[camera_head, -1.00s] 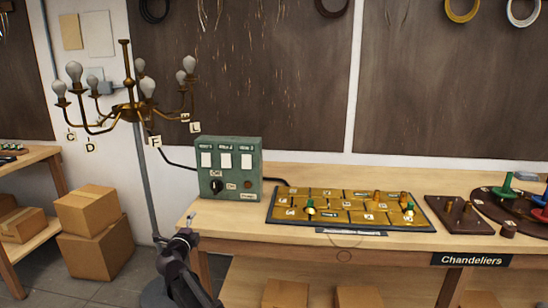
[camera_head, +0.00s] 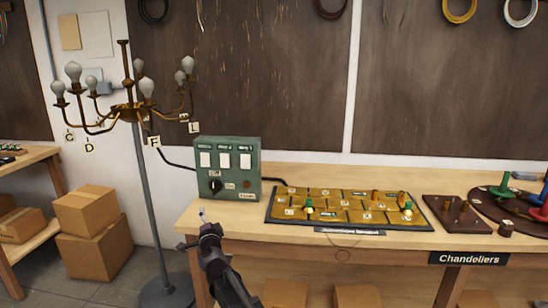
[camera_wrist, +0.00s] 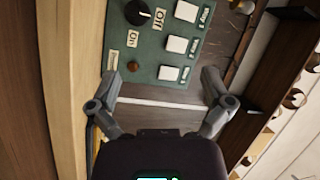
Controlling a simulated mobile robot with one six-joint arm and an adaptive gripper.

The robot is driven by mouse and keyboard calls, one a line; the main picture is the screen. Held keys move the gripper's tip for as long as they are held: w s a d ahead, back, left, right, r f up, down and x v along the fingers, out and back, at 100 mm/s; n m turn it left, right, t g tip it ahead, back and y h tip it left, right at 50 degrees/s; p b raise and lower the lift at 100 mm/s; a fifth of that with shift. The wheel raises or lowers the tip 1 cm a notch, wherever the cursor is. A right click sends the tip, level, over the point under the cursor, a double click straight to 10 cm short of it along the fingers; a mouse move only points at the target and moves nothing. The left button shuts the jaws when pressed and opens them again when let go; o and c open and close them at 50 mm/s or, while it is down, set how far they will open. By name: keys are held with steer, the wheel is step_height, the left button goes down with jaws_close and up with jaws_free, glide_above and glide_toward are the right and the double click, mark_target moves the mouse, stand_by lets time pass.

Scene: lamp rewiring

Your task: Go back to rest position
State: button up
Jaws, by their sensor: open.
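My gripper (camera_head: 199,231) is at the table's left front corner, below the green switch box, with its jaws apart and nothing between them. In the wrist view my gripper (camera_wrist: 163,95) shows two spread fingers, with the green switch box (camera_wrist: 160,60) beyond them. The switch box (camera_head: 228,170) stands on the table and has a black knob (camera_head: 215,186), several white switches and a brown round button.
A brass chandelier (camera_head: 128,112) with bulbs stands on a pole at the left. A gold board (camera_head: 345,207) with pegs lies on the wooden table (camera_head: 330,241). Peg stands (camera_head: 457,214) are at the right. Cardboard boxes (camera_head: 92,216) sit at the left.

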steer(key=s+d+f+n+g+h, duration=0.1)
steer(key=s+d+f+n+g, duration=0.4)
steer(key=d, duration=0.5)
steer(key=s+d+f+n+g+h, duration=0.1)
steer(key=s+d+f+n+g, duration=0.1)
steer(key=s+d+f+g, duration=0.5)
steer(key=s+d+f+n+g+h, duration=0.1)
steer(key=s+d+f+n+g, duration=0.45)
steer(key=d, duration=0.85)
steer(key=s+d+f+m+h, duration=0.2)
steer(key=s+d+f, duration=0.1)
steer(key=s+d, duration=0.55)
step_height(320, 180, up, 15)
steer(key=p, duration=1.5)
steer(key=shift+s+a+g, duration=0.15)
steer(key=shift+s+g, duration=0.15)
steer(key=shift+g, duration=0.05)
